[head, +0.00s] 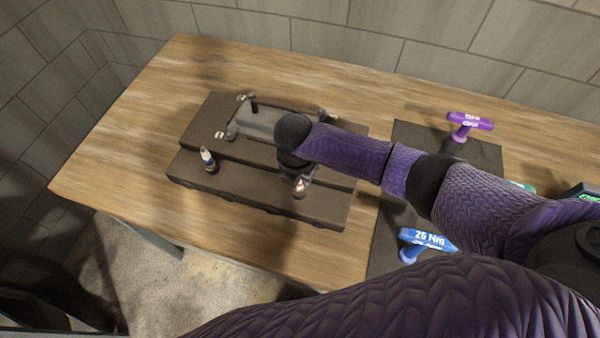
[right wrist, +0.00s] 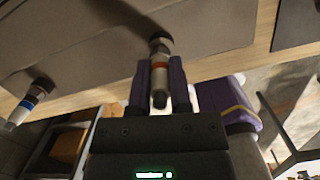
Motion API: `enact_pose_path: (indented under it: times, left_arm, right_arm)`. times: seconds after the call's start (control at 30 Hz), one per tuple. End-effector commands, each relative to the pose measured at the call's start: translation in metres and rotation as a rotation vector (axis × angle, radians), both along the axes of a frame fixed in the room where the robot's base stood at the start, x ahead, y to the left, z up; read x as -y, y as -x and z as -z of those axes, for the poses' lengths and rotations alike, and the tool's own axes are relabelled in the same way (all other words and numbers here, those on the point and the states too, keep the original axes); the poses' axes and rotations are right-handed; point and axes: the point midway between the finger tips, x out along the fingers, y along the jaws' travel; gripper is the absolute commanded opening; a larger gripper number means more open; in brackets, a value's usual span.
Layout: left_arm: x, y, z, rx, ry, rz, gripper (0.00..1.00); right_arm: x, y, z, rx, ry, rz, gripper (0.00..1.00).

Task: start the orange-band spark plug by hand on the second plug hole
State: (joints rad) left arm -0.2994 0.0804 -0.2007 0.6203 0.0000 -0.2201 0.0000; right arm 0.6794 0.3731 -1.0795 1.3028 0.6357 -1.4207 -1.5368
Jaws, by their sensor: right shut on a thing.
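My right gripper (head: 299,184) is over the front ledge of the dark engine block (head: 250,185), right of its middle. In the right wrist view, its jaws (right wrist: 160,88) are shut on the orange-band spark plug (right wrist: 159,70), whose far end is close to the dark block surface. Whether it is seated in a hole cannot be told. A blue-band spark plug (head: 207,160) stands upright on the ledge to the left; it also shows in the right wrist view (right wrist: 33,98). My arm and gripper hide part of the block. My left gripper is not in view.
A dark mat (head: 385,240) lies to the right on the wooden table (head: 130,160). A purple T-handle tool (head: 470,121) and a blue T-handle tool (head: 426,239) marked 25 Nm are on it. A metal bracket-like part (head: 265,124) tops the block. The table's left end is clear.

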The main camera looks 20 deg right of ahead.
Motion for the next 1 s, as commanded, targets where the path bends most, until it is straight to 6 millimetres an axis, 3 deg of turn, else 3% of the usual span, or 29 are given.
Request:
enact_pose_path:
  times: [0.13,0.27,0.3,0.47,0.5,0.77,1.0]
  left_arm:
    - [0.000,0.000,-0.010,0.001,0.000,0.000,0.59]
    - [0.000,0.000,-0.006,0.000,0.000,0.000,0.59]
    - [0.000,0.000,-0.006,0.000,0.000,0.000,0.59]
    - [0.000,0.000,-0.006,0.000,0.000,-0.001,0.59]
    - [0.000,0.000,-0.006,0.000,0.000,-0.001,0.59]
    - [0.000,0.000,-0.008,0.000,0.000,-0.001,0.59]
    - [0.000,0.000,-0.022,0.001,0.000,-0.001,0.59]
  right_arm:
    - [-0.001,0.001,-0.003,-0.002,-0.001,0.125,0.00]
    - [0.000,0.000,0.000,0.000,-0.001,0.116,0.00]
    - [0.000,0.000,0.000,0.000,-0.001,0.116,0.29]
    - [0.000,0.000,0.000,0.000,-0.001,0.115,0.62]
    - [0.000,0.000,0.000,0.000,-0.001,0.115,0.66]
    - [-0.001,0.000,-0.006,0.002,-0.002,0.114,0.66]
    - [-0.007,0.004,-0.064,0.006,-0.003,0.112,0.66]
